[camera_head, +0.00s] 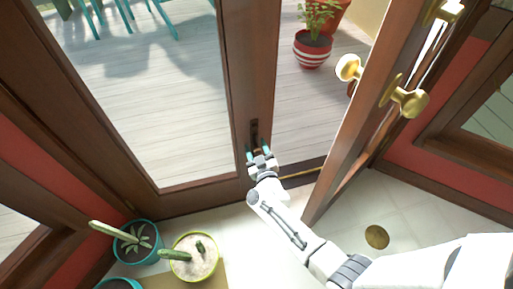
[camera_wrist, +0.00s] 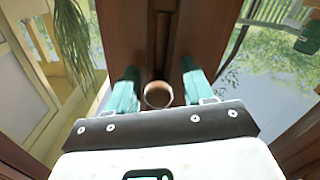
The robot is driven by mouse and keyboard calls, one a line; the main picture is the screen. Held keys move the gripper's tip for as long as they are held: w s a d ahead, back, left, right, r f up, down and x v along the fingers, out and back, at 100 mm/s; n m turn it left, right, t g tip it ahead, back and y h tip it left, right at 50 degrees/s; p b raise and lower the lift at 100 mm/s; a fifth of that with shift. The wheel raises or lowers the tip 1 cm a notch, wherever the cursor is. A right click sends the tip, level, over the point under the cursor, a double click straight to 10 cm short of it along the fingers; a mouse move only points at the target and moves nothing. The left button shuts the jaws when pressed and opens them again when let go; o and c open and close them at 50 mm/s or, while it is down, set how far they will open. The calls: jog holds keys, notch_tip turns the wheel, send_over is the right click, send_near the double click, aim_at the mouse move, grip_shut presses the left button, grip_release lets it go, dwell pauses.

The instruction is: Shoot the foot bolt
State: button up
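The foot bolt (camera_head: 254,130) is a dark vertical fitting low on the stile of the left glass door (camera_head: 246,60). In the wrist view, its round brownish knob (camera_wrist: 158,95) shows in front of a dark channel (camera_wrist: 161,35) in the wood. My gripper (camera_head: 258,153) is at the lower part of this stile. In the wrist view, my gripper (camera_wrist: 160,84) has its two teal fingers apart, one on each side of the knob, with small gaps visible. The bolt's lower end and the floor socket are hidden.
The right door (camera_head: 355,120) stands open, with brass knobs (camera_head: 408,101) near my arm. Potted cacti (camera_head: 193,257) stand on the floor at lower left. A round brass floor piece (camera_head: 377,237) lies right of my arm. A striped pot (camera_head: 312,50) stands outside.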

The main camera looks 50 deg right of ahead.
jog(key=shift+r, duration=0.1)
jog(key=p+v, duration=0.3)
jog(key=v, duration=0.7)
jog(key=shift+s+a+p, duration=0.25)
jog(key=shift+s+p, duration=0.05)
jog(key=shift+s, duration=0.05)
